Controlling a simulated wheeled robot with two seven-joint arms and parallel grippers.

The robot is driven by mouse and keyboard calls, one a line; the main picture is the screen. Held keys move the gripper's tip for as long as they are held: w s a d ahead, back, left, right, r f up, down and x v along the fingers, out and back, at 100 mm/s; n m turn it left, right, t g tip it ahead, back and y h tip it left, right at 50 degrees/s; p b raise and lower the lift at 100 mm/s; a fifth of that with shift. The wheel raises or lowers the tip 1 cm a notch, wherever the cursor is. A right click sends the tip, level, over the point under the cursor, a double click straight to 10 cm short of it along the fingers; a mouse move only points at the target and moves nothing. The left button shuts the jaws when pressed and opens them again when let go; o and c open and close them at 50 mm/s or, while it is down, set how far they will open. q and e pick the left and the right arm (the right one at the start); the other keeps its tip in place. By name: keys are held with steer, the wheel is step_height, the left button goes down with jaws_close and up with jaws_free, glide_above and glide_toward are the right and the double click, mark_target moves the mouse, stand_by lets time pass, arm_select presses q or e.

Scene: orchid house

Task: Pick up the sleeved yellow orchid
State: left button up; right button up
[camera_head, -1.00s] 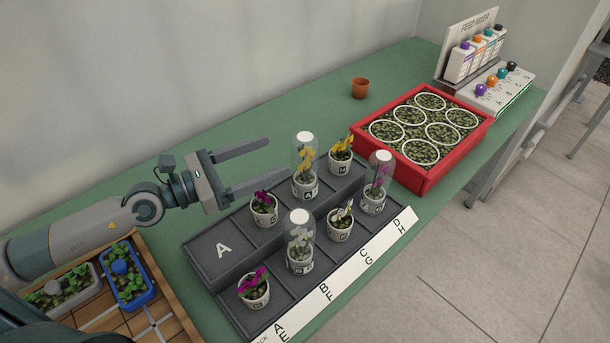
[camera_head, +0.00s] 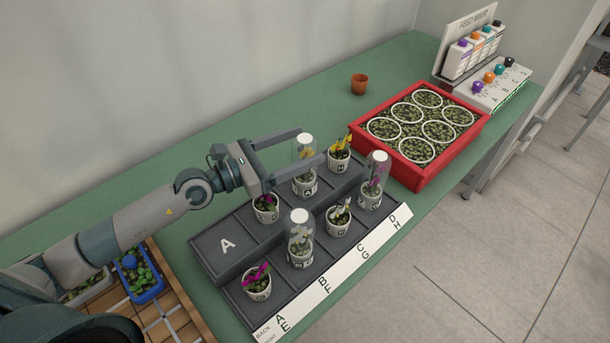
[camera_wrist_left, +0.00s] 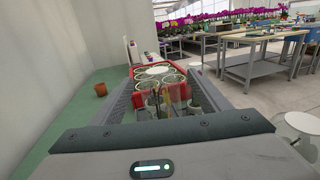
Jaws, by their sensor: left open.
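The sleeved yellow orchid (camera_head: 305,176) stands upright in a white pot in the back row of the dark stepped rack (camera_head: 218,262), under a clear sleeve with a white top. My left gripper (camera_head: 307,148) is open, with one finger behind the sleeve and the other in front of its left side. The front finger hides part of the sleeve. Contact cannot be told. In the left wrist view, both fingers are spread, with blurred clear sleeve and yellow showing between them (camera_wrist_left: 155,103). My right gripper is not in view.
Close by are an unsleeved yellow orchid (camera_head: 340,153), a sleeved purple one (camera_head: 372,184), a sleeved white one (camera_head: 299,240) and a purple one (camera_head: 266,207) under my gripper. A red tray (camera_head: 423,178) stands beyond. The green bench around the terracotta pot (camera_head: 359,84) is clear.

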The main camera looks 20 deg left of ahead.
mark_target(317, 140)
arm_select(q)
steer(key=shift+w+d, duration=0.1)
stand_by(0.3)
steer(key=shift+w+d+p, duration=0.3)
steer(key=shift+w, duration=0.1)
steer(key=p+x, duration=0.1)
steer(key=x, duration=0.2)
steer(key=shift+w+d+f, duration=0.15)
steer(key=shift+w+d, duration=0.25)
steer(key=shift+w, duration=0.05)
steer(key=shift+c, duration=0.7)
steer(key=c, duration=1.5)
steer(key=shift+o, duration=0.2)
